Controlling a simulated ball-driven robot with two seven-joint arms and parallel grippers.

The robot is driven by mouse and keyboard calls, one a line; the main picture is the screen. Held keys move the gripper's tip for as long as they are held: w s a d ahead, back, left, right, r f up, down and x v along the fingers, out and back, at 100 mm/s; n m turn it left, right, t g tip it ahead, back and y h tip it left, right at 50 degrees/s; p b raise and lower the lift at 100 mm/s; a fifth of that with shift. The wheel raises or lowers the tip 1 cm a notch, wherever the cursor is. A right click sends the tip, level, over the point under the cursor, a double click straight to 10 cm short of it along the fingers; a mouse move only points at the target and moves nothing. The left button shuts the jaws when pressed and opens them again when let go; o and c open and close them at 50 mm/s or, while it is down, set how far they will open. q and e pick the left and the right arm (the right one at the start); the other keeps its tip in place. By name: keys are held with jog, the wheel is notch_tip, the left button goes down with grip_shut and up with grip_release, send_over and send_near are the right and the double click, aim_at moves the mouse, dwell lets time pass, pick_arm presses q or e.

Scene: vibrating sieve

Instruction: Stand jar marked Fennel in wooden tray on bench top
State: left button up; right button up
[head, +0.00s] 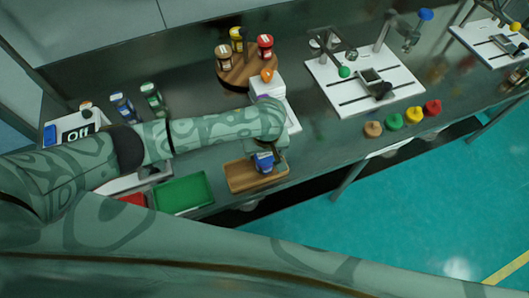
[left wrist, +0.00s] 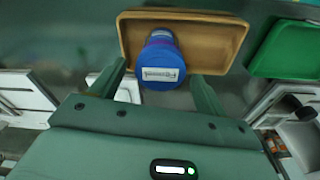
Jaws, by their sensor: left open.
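The wooden tray (head: 243,183) lies on the bench top near its front edge. It also shows at the top of the left wrist view (left wrist: 212,60). A jar with a blue lid (head: 264,161) stands in the tray, toward its right part in the head view. In the left wrist view the jar (left wrist: 160,62) has a white label on its lid, too small to read. My left gripper (left wrist: 158,84) is open, with one finger on each side of the jar and visible gaps between. My right gripper is not in view.
Two more jars (head: 152,97) stand behind my left arm. A green tray (head: 183,194) lies left of the wooden tray. Several coloured knobs (head: 413,115) line the bench's front at right.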

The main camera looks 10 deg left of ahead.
pick_arm(q)
notch_tip(320, 180, up, 8)
jog(key=s+p, duration=0.1)
jog(key=p, duration=0.2)
jog(key=shift+d, duration=0.2)
